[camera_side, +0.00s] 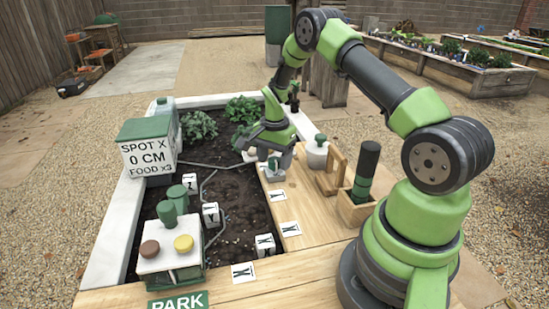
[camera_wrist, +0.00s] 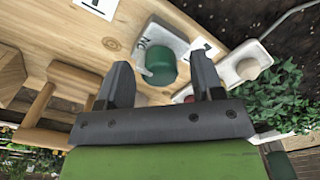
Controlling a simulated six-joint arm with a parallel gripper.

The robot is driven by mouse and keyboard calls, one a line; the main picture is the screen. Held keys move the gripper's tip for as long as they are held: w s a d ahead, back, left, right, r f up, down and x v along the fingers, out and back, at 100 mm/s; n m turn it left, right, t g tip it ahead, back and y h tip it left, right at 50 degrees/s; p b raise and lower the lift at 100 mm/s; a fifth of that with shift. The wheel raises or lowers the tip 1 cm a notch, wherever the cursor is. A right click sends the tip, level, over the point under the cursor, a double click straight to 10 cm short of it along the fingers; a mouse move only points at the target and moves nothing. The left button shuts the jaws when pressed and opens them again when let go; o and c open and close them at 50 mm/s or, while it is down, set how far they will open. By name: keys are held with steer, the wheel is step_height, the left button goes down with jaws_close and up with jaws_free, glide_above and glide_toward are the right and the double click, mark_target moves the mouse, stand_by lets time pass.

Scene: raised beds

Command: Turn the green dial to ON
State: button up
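The green dial (camera_wrist: 159,66) is a round knob on a pale base plate (camera_wrist: 150,36) fixed to the wooden board. In the side view the dial (camera_side: 274,163) is small and partly hidden under my gripper (camera_side: 275,154). My gripper (camera_wrist: 160,60) is open, with one finger on each side of the dial in the wrist view. Whether the fingers touch it cannot be told. Which way the dial points is unclear.
A white lidded jar (camera_side: 317,156), a wooden stand (camera_side: 331,176) and a wooden holder (camera_side: 354,211) with a dark-handled tool stand right of the dial. A soil bed (camera_side: 240,215) lies left, with a white box (camera_side: 150,155) and a two-button box (camera_side: 168,262). Leafy plants (camera_side: 242,110) grow behind.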

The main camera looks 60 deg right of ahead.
mark_target(274, 159)
step_height(274, 159, up, 10)
stand_by(0.6)
steer(key=s+a+r+n+t, duration=0.2)
steer(key=s+a+r+n, duration=0.1)
steer(key=a+r, duration=0.4)
steer(key=s+a+r+n+t, duration=0.25)
steer(key=a+r+n, duration=0.2)
steer(key=r, duration=0.35)
steer(key=s+a+r+n+t+y, duration=0.2)
steer(key=s+a+n, duration=0.4)
steer(key=s+a, duration=0.3)
steer(key=s, duration=0.4)
steer(key=shift+s+r+n+t, duration=0.25)
steer(key=shift+r+n+t, duration=0.05)
steer(key=shift+n+t, duration=0.05)
